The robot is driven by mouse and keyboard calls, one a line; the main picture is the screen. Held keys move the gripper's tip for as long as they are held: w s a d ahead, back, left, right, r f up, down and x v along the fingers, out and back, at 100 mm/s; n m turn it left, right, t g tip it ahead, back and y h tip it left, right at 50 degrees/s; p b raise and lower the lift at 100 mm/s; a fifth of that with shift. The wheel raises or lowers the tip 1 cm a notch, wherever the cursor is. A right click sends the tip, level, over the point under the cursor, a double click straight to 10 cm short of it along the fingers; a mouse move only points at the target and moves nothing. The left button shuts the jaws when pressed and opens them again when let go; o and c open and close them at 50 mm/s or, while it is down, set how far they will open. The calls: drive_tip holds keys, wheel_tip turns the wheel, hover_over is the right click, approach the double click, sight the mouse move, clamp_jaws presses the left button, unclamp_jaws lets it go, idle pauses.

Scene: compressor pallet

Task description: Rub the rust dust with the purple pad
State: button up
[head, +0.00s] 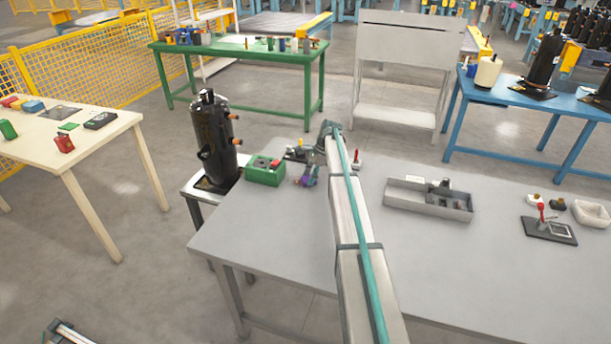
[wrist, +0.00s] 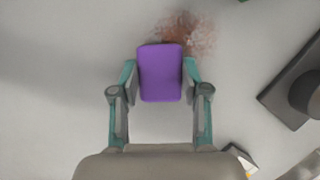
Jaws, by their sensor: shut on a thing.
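The purple pad (wrist: 160,75) is held between the two teal fingers of my gripper (wrist: 160,80) in the wrist view. The rust dust (wrist: 190,30) is a reddish-brown smear on the light grey surface, just beyond the pad's far edge and to its right. The pad's far edge overlaps the near left part of the smear in the picture; whether it touches the surface I cannot tell.
The green box (head: 265,171) stands on the grey table (head: 270,230) left of my gripper. A black compressor (head: 213,140) stands on a stand at the table's left end. A grey divided tray (head: 428,207) lies right of my arm. A dark object (wrist: 295,85) shows at right in the wrist view.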

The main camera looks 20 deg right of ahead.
drive_tip(key=shift+s+a+f, duration=0.1)
drive_tip(key=shift+s+a, duration=0.35)
drive_tip(key=shift+s, duration=0.25)
drive_tip(key=shift+w+a+p, duration=0.55)
drive_tip(key=shift+w+a, duration=1.05)
drive_tip(key=shift+a, duration=0.05)
drive_tip(key=shift+w+a, duration=1.2)
drive_tip(key=shift+a, duration=0.05)
drive_tip(key=shift+w+a+r+p, duration=0.1)
drive_tip(key=shift+r+p, duration=0.1)
drive_tip(key=shift+p, duration=0.2)
drive_tip(key=shift+s+d+f, duration=0.1)
drive_tip(key=shift+s+d, duration=0.6)
drive_tip(key=shift+s, duration=0.05)
drive_tip(key=shift+s+d+p, duration=0.45)
drive_tip(key=shift+s+d, duration=1.65)
drive_tip(key=shift+d, duration=0.25)
